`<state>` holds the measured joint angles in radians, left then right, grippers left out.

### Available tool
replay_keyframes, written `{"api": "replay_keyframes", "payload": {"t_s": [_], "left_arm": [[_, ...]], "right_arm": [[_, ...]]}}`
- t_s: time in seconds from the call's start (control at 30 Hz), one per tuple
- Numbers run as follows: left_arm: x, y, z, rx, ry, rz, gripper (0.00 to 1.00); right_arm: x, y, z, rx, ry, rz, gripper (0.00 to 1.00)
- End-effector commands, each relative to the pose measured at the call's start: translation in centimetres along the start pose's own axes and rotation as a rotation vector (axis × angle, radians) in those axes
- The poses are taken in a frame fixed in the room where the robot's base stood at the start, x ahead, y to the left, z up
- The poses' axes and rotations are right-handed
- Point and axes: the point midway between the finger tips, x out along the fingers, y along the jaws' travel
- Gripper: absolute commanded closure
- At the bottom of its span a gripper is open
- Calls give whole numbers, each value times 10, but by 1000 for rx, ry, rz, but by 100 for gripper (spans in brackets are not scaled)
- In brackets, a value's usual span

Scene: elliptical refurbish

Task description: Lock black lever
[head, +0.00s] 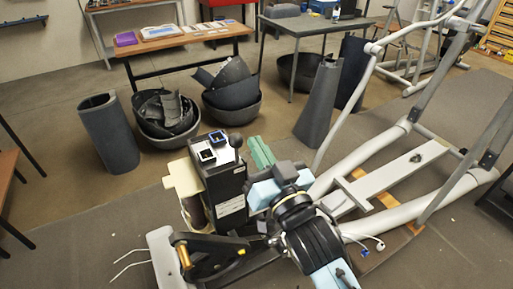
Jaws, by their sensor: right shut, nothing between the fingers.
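A black box-like unit (226,190) stands upright on the elliptical machine's frame, with small square displays (207,155) on top. A black rounded knob (237,141) sticks up at the top right of this unit; I cannot tell for sure whether it is the black lever. My right gripper (268,190) is at the right side of the unit, light blue and black, shut and empty. Its fingertips are hard to make out, and I cannot tell whether they touch anything. My arm and gripper hide part of the unit's lower right side. My left gripper is not in view.
The elliptical's grey rails (345,165) run to the right of my arm. A black wheel with a yellow-capped crank (184,255) sits at lower left. Dark bowls with scrap (165,118), a curved panel (108,133) and a wooden table (190,40) stand behind. Floor at left is clear.

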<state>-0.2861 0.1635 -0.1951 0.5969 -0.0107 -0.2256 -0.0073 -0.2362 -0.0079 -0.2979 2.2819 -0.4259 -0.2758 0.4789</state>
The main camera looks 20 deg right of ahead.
Motion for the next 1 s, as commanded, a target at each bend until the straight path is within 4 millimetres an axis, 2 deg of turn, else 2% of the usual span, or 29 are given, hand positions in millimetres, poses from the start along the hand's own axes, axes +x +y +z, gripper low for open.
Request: {"api": "replay_keyframes", "payload": {"t_s": [0.47, 0.5, 0.53, 0.7, 1.0], "left_arm": [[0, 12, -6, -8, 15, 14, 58], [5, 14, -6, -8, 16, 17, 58], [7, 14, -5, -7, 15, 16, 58], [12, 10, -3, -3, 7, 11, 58], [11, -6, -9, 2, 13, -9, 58]], "right_arm": [[86, 0, -2, -2, 2, 0, 100], [79, 0, 11, -1, -6, 2, 100], [77, 0, 16, 0, -5, 2, 100], [71, 0, 32, -1, -2, 1, 100], [68, 0, 37, -1, 0, 1, 100]]}}
